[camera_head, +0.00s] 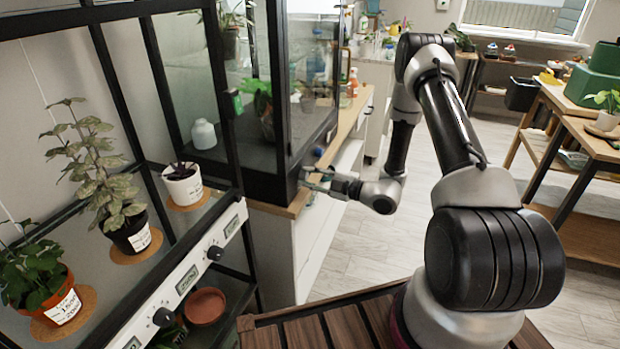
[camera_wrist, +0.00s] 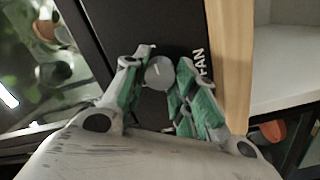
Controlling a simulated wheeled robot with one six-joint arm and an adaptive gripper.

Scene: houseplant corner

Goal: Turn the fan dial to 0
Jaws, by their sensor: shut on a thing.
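The fan dial (camera_wrist: 158,73) is a round grey knob on a black panel, with a pale pointer line on its face. The word "FAN" (camera_wrist: 202,66) is printed on the panel to its right. I cannot read any numbers around the dial. My gripper (camera_wrist: 164,62) has its green-padded fingers on either side of the dial and is shut on it. In the head view my gripper (camera_head: 314,178) is at the lower front corner of the black glass cabinet (camera_head: 273,190), and the dial cannot be made out there.
A wooden worktop edge (camera_wrist: 233,60) runs close beside the panel, with a white shelf unit to its right. A plant rack with a white control strip (camera_head: 187,281) and potted plants stands at the left. Open floor (camera_head: 365,245) lies in front of the white cabinet.

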